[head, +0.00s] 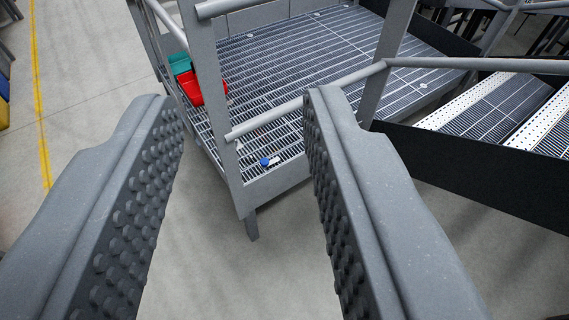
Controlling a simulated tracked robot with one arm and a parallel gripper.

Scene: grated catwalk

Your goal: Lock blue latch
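A small blue knob (265,162) with a pale fitting beside it sits low at the near corner of the grated platform, just behind the corner post; it looks like the blue latch. It is too small to tell whether it is locked. My gripper (245,108) is open, with its two studded grey fingers wide apart and nothing between them. In the picture the latch appears between the fingers, well beyond them. The gripper is apart from the platform and its rails.
The grated platform (290,55) has a grey corner post (215,110) and a handrail (270,117) in front of the latch. Red (189,90) and teal (181,64) bins are at its left edge. Stairs (500,112) are at right. Open concrete floor (85,75) lies left.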

